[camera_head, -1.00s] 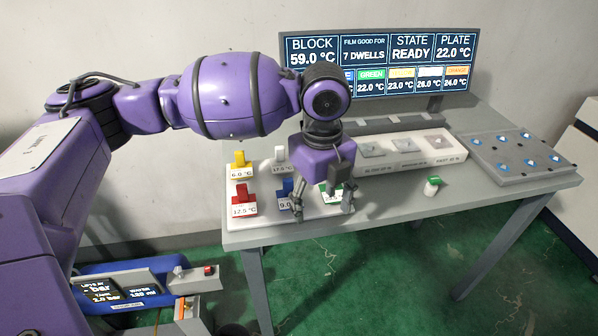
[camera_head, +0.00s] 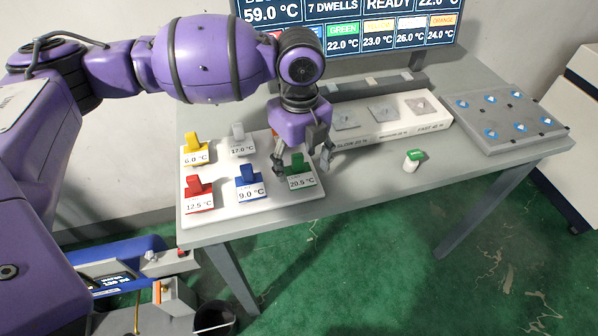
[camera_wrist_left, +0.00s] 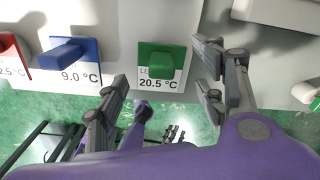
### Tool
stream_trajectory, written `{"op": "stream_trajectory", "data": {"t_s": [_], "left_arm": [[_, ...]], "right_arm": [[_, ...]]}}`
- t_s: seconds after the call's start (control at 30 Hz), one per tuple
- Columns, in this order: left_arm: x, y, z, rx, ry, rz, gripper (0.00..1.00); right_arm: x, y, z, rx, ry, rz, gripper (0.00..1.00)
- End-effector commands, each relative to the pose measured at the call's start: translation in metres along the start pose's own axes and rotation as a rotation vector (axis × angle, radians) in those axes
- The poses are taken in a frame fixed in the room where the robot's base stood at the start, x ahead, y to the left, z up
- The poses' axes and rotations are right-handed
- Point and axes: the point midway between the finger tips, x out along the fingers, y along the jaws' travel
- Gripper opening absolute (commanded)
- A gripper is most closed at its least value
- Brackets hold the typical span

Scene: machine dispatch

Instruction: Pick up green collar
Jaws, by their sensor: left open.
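The green collar (camera_head: 303,172), with a 20.5 °C label, sits at the front right of a white board on the table. It also shows in the left wrist view (camera_wrist_left: 162,58), upright and centred between the fingers. My left gripper (camera_head: 304,160) is open and empty, pointing down at the green collar. In the left wrist view its fingers (camera_wrist_left: 163,68) stand apart on either side of the collar. I cannot tell the height gap, and no contact shows. My right gripper is in no view.
A blue collar (camera_head: 247,182) stands close left of the green one. Red (camera_head: 199,194), yellow (camera_head: 195,150) and grey (camera_head: 238,140) collars share the board (camera_head: 225,211). A green-capped vial (camera_head: 413,159) stands to the right, before a long white block (camera_head: 400,132).

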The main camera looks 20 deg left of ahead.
Motion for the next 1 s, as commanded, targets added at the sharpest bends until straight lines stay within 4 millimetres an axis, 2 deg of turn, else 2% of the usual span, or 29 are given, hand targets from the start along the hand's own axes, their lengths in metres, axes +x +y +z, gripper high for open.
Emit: {"op": "stream_trajectory", "data": {"t_s": [0.1,0.2,0.43,0.77,1.0], "left_arm": [[0.021,0.0,0.001,0.0,0.002,0.004,0.63],[0.03,0.0,0.001,0.0,0.002,0.001,0.63],[0.031,0.0,0.001,0.0,0.001,0.0,0.62],[0.031,0.0,0.001,0.0,0.001,0.001,0.19],[0.031,0.0,0.001,0.0,0.001,0.0,0.18]], "right_arm": [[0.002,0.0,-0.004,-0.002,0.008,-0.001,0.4],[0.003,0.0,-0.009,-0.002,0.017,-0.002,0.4],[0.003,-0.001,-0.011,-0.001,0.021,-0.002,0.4],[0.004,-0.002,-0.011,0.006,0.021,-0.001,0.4],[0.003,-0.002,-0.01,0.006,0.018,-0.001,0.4]]}}
